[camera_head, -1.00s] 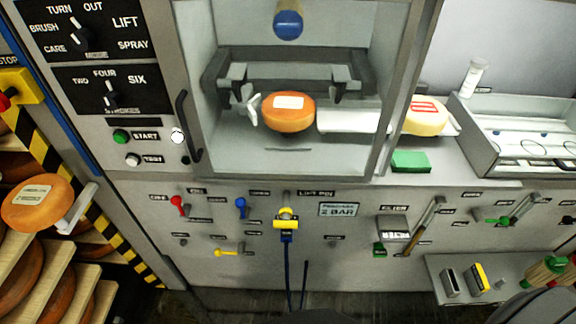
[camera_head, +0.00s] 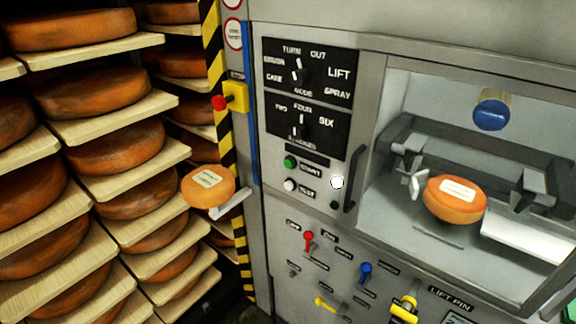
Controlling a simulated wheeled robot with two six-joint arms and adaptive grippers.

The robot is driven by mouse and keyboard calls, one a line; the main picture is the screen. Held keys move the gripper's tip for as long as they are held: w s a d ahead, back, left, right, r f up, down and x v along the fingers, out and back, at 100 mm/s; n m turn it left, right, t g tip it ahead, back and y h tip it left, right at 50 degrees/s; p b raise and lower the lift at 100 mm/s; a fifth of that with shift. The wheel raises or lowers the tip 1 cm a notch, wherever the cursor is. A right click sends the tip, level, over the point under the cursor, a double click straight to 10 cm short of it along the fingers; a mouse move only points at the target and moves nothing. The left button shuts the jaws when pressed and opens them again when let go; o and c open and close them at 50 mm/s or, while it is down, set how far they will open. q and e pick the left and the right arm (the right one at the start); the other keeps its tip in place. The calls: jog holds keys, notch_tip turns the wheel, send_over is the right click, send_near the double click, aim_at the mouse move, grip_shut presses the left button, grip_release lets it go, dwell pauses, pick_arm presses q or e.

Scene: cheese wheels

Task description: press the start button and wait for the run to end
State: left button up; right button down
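The green start button (camera_head: 290,162) is on the grey control panel, left of its START label. A white test button (camera_head: 290,185) sits just below it. A bright white round lamp or button (camera_head: 337,182) is to the right. Above are two black dial plates, the upper dial (camera_head: 297,76) marked with words such as TURN OUT and LIFT, the lower dial (camera_head: 298,131) marked TWO, FOUR, SIX. An orange cheese wheel (camera_head: 455,205) with a pale label is inside the machine's chamber. Neither of my grippers shows in this view.
Wooden shelves of cheese wheels (camera_head: 110,150) fill the left. A labelled cheese (camera_head: 208,187) sits on a small arm by the striped post. A red stop button (camera_head: 219,103) on a yellow box is above it. Red (camera_head: 308,240) and blue (camera_head: 365,272) levers are below the panel.

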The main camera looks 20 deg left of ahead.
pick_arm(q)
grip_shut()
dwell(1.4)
